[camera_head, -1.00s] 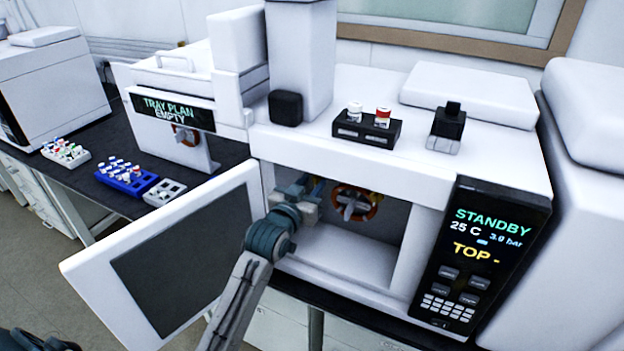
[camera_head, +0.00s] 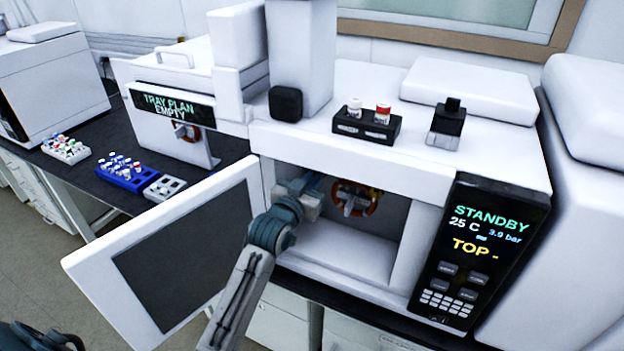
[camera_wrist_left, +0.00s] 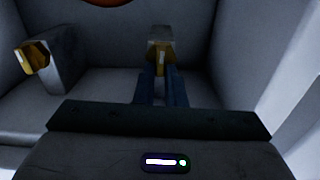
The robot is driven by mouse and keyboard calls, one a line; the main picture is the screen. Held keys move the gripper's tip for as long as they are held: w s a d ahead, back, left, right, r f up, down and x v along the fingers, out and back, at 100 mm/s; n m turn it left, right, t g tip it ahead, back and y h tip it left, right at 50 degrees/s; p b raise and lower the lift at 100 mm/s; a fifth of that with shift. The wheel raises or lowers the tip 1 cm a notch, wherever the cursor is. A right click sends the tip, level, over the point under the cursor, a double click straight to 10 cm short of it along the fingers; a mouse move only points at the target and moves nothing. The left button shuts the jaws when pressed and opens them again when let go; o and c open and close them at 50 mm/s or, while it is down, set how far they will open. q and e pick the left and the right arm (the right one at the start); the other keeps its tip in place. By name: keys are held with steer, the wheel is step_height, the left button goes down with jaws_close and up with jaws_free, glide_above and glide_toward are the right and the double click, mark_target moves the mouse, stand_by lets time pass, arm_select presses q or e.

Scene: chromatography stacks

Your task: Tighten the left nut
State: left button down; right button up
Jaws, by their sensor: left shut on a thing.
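In the left wrist view, a brass nut (camera_wrist_left: 160,58) sits on the end of a grey block straight ahead. My left gripper (camera_wrist_left: 161,75) is shut on it, its two blue fingers close together. A second brass nut (camera_wrist_left: 36,58) on another grey block stands apart to the left in that view. In the head view, my left gripper (camera_head: 313,188) reaches into the left side of the open oven chamber (camera_head: 345,250). The wrist hides the gripped nut there. My right gripper is not in view.
The oven door (camera_head: 190,262) stands open to the left of my arm. An orange-ringed fan (camera_head: 352,199) is at the chamber's back. The display panel (camera_head: 480,255) reads STANDBY. The chamber floor is clear. A vial holder (camera_head: 366,131) stands on the oven top.

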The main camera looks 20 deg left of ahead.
arm_select(q)
steer(key=shift+d+f+m, duration=0.2)
steer(key=shift+m, duration=2.65)
steer(key=shift+d+f+m, duration=0.15)
steer(key=shift+f+m, duration=0.05)
steer(key=shift+m, duration=2.7)
steer(key=shift+d+f+m, duration=0.2)
steer(key=shift+m, duration=2.65)
steer(key=c, duration=1.5)
jaws_free()
